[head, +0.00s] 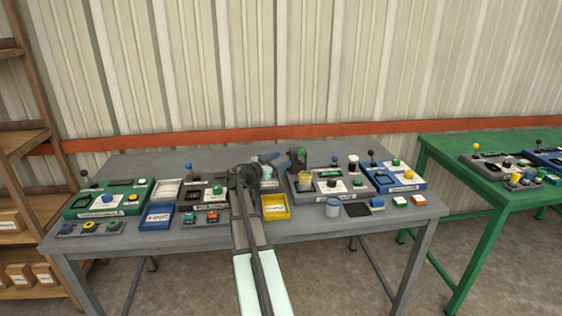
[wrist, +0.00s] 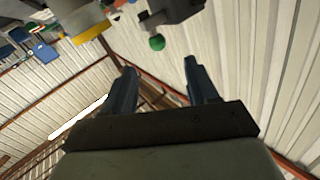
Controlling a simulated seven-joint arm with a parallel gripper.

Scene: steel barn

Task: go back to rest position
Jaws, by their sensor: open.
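My gripper (head: 283,161) is above the middle of the grey table (head: 310,228), with its blue fingers pointing to the right in the head view. In the wrist view my gripper (wrist: 160,68) is open, with a clear gap and nothing between the fingers. My arm reaches up from the bottom of the head view and hides part of the table's middle. The wrist view looks mostly at the ribbed wall, with the table's things upside down along its top edge.
Control panels crowd the table: a green one (head: 135,198) at left, a blue one (head: 408,184) at right. A green table (head: 484,208) stands right, wooden shelves (head: 25,145) left.

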